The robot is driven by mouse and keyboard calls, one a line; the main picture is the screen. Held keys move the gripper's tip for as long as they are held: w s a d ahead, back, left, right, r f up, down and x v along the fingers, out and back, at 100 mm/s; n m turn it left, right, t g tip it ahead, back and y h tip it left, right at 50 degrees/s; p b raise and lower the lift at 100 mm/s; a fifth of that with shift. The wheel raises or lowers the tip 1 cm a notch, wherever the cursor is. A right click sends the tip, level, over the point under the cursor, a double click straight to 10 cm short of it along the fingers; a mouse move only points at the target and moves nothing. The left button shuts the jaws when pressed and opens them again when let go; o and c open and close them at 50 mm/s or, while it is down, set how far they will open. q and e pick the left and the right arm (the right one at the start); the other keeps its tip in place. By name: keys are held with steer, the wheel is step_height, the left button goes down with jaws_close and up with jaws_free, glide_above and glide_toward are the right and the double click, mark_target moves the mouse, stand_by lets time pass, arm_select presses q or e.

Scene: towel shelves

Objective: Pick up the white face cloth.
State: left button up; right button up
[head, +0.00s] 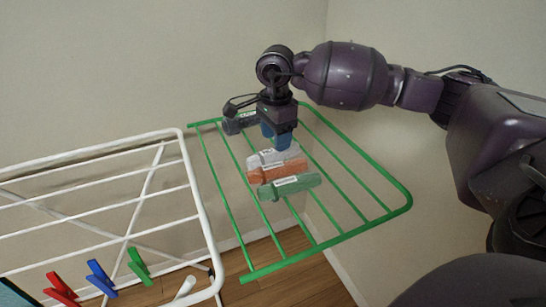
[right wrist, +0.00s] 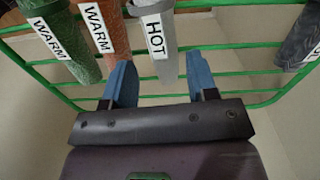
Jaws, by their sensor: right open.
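In the right wrist view the white roll (right wrist: 163,40) carries a label reading HOT. My right gripper (head: 278,142) is over the rack at the white roll's far side, fingers pointing down. In the right wrist view its two blue fingers (right wrist: 160,75) are apart, with the near end of the white roll between them in the picture. I cannot tell whether they touch it. My left gripper is not in view.
An orange roll (head: 278,170) and a green roll (head: 289,187), both labelled WARM, lie beside the white one. A dark roll (head: 240,122) lies at the rack's far end. The green rack (head: 340,234) adjoins a white drying rack (head: 205,220) with coloured pegs. Walls stand behind.

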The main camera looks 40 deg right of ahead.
mark_target(274, 153)
steer(key=f+b, duration=0.1)
steer(key=f, duration=0.4)
steer(key=shift+a+f, duration=0.1)
steer(key=shift+a, duration=0.1)
steer(key=shift+c, duration=0.2)
steer(key=c, duration=0.6)
steer(key=shift+o, duration=0.2)
